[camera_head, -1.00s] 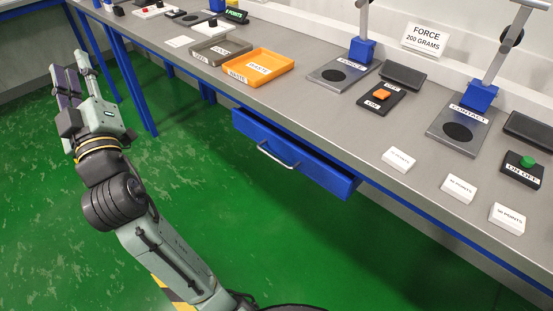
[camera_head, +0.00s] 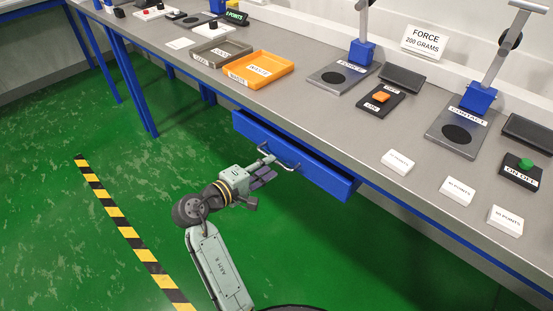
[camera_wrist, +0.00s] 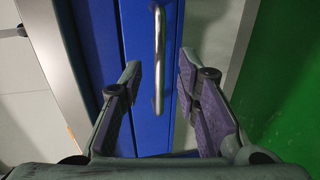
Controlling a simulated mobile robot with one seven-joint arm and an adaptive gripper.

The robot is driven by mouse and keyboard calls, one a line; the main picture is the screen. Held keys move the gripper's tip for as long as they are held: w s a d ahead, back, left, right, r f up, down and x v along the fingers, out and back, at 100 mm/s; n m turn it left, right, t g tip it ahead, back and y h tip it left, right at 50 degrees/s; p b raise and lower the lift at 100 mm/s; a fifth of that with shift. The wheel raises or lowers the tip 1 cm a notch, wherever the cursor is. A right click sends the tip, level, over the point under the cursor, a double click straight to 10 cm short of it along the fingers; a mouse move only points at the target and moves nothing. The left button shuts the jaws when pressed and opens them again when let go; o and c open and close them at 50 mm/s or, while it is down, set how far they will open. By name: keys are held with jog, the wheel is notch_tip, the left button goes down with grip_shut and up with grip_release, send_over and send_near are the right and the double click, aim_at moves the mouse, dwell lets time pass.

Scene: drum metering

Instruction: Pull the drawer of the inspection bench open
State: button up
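The blue drawer (camera_head: 326,180) hangs under the front edge of the grey inspection bench (camera_head: 330,128). Its front stands a little out from the bench, with a narrow dark gap along its top. A silver bar handle (camera_head: 291,164) is on its front. My gripper (camera_head: 268,165) is at the handle, partly covering it in the head view. In the wrist view my gripper (camera_wrist: 160,72) is open, with one finger on each side of the handle (camera_wrist: 159,50). Clear blue drawer front (camera_wrist: 145,130) shows between the fingers; neither finger visibly touches the bar.
On the bench top are an orange tray (camera_head: 284,70), a grey tray (camera_head: 195,57), a switch box (camera_head: 381,99), two metal stands and several small white boxes. Blue bench legs (camera_head: 132,88) stand to the left. The green floor (camera_head: 150,220) before the drawer is clear, with a striped line.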

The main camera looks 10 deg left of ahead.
aim_at(277, 162)
jog(key=shift+p+x, duration=0.3)
jog(key=shift+x, duration=1.9)
jog(key=shift+c, duration=0.2)
grip_shut()
